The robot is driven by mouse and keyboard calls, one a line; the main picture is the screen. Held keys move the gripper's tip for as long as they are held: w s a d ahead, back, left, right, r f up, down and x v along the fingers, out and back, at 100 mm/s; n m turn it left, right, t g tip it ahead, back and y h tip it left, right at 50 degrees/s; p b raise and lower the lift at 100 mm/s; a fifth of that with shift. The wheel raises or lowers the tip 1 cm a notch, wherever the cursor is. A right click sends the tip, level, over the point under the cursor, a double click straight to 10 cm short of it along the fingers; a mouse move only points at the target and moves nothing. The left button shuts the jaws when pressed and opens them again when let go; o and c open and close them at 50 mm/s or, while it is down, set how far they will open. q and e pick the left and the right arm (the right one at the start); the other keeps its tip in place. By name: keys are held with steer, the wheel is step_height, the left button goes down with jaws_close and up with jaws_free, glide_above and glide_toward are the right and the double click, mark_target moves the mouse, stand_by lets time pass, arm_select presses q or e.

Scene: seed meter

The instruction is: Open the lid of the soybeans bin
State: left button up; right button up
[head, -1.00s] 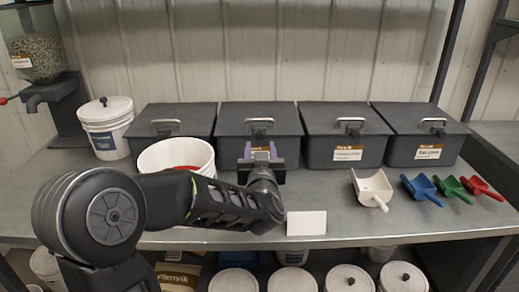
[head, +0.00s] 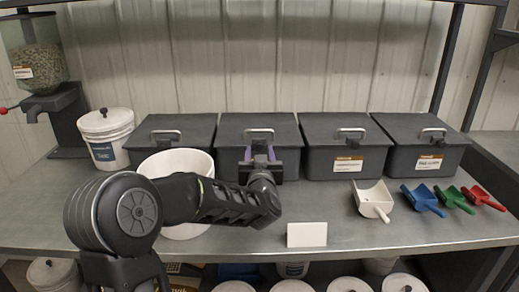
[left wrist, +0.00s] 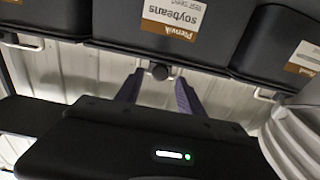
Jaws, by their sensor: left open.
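The soybeans bin (head: 228,163) is the second dark grey bin from the left, with its lid (head: 232,128) closed and a metal handle (head: 259,133) at the lid's front. My left gripper (head: 260,152) is open and empty, in front of this bin just below the handle, and covers its label in the head view. The left wrist view is upside down; it shows the soybeans label (left wrist: 172,17) and the two open fingers (left wrist: 155,88) on either side of the dark knob by the handle (left wrist: 148,72). I cannot tell whether they touch it. My right gripper is not in view.
Similar closed bins stand on both sides, with one (head: 346,163) close on the right. A white bucket (head: 178,161) stands close behind my left arm. Scoops (head: 373,200) and a blank white card (head: 307,235) are on the bench (head: 330,215).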

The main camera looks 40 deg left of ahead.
arm_select(q)
steer(key=shift+x, duration=1)
steer(key=shift+c, duration=0.4)
jaws_close()
